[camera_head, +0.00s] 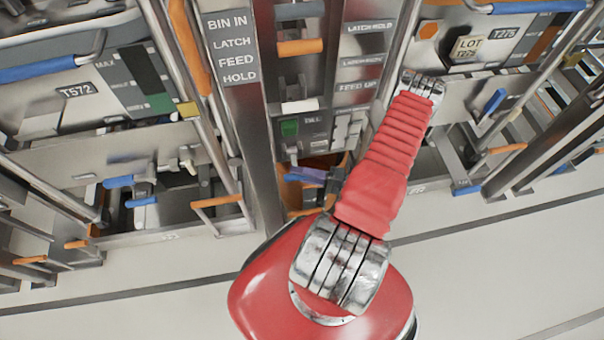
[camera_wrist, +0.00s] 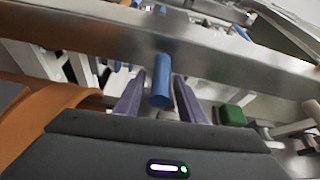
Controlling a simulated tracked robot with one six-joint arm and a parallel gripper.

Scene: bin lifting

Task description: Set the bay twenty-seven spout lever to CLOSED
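In the wrist view, a blue cylindrical handle (camera_wrist: 161,88) shows between the two purple fingers of my gripper (camera_wrist: 160,82). The fingers stand apart, with a narrow gap on each side of the handle, so the gripper looks open. I cannot tell how deep the handle sits between them. No readable mark shows that this handle is the bay twenty-seven lever, and its CLOSED position cannot be read. In the head view, my gripper (camera_head: 308,174) shows as a small purple shape low by the central column, partly hidden by my red arm.
A steel rail (camera_wrist: 230,50) crosses close beyond the fingers, with a green block (camera_wrist: 232,115) to the right and an orange curved part (camera_wrist: 45,110) to the left. In the head view, a labelled post (camera_head: 231,60) stands left of centre. Pale floor (camera_head: 130,320) lies clear in front.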

